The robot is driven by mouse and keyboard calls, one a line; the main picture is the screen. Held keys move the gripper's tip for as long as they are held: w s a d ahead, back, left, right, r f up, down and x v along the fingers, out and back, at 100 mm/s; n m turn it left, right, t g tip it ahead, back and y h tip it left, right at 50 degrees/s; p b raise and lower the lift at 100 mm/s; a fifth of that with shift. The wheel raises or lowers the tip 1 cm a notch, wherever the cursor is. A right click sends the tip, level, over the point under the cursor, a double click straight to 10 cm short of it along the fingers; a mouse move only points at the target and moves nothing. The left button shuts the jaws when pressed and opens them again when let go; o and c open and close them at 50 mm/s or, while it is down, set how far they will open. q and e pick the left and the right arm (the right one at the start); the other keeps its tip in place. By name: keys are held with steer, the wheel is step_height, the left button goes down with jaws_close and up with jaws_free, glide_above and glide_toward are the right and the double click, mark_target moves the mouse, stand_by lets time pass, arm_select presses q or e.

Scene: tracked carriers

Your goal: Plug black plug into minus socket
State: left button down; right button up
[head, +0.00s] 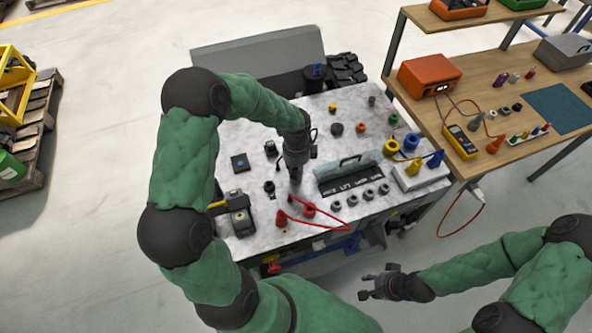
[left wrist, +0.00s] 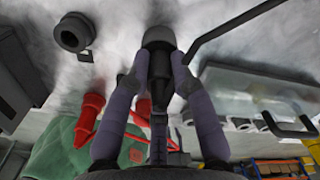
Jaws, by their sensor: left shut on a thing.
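My left gripper (head: 295,172) is over the middle of the marble-topped table. It is shut on a black plug, whose dark body (left wrist: 157,78) shows between the two fingers in the left wrist view. A round dark end sits past the fingertips; I cannot tell whether it touches anything. A black ring-shaped socket (left wrist: 74,32) stands apart, to the upper left in that view. A small black socket (head: 269,187) stands left of the gripper in the head view. No minus mark is legible. My right gripper (head: 376,284) is open and empty, in front of the table.
A red plug (head: 283,217) and a red socket (head: 309,209) lie near the table's front with a red lead. A grey handled panel (head: 350,166) stands right of my left gripper. Several grey ring sockets line its front. A wooden bench (head: 565,150) is at the right.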

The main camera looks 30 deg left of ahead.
arm_select(q)
steer(key=shift+r, duration=0.55)
step_height(320, 180, up, 2)
steer(key=shift+r+p, duration=0.1)
steer(key=shift+p, duration=0.55)
steer(key=s+d+r+p, duration=0.3)
steer(key=s+d+r, duration=0.2)
steer(key=s+r, duration=0.4)
steer(key=shift+s+r, duration=0.35)
steer(key=shift+s, duration=1.7)
steer(key=shift+d, duration=0.1)
